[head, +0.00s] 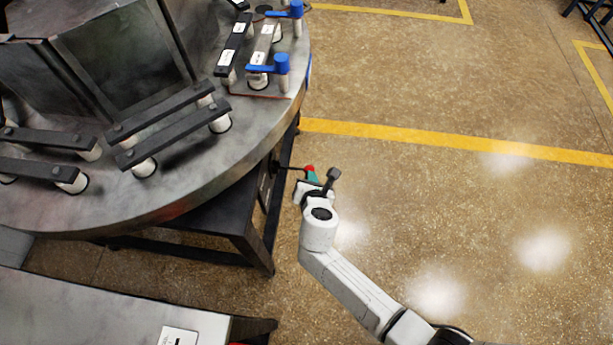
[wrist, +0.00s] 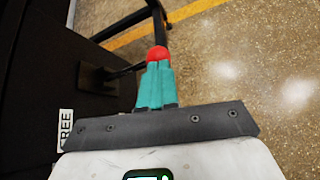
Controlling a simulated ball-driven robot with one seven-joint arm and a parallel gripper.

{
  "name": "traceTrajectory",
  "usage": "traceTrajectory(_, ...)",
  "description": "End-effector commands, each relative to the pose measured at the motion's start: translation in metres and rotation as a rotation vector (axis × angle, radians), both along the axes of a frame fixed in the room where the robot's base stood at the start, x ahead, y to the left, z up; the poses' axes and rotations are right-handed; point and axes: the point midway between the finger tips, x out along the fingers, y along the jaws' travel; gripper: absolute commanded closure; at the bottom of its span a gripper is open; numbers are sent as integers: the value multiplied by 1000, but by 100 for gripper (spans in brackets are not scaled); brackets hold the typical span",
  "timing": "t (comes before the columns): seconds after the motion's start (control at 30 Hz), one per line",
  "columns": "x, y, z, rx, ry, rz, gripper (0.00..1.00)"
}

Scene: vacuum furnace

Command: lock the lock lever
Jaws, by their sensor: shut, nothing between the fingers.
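The lock lever is a thin black rod (head: 291,168) with a red knob (head: 309,168), standing out from a dark panel (head: 265,186) under the round table's edge. In the wrist view the red knob (wrist: 157,54) sits just beyond my teal fingertips. My gripper (head: 312,175) is shut and empty, with its tips close against or touching the knob; I cannot tell which. The fingers (wrist: 155,75) hide part of the knob. A white label reading "FREE" (wrist: 65,130) is on the dark panel at left in the wrist view.
The round metal table (head: 215,165) carries black bars on white posts and blue handles (head: 280,64). Its dark legs (head: 250,245) stand left of my arm. A grey bench (head: 90,310) is at lower left. Open floor (head: 480,220) lies to the right.

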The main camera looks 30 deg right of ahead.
Motion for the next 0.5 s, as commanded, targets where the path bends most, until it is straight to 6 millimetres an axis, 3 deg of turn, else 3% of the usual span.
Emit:
traceTrajectory(0.03,-2,-2,-14,35,-26,-2,100)
traceTrajectory(0.2,-3,-4,-31,155,-113,-1,100)
traceTrajectory(0.47,-2,-3,-50,305,-224,-2,100)
traceTrajectory(0.5,-1,-3,-42,313,-230,-1,100)
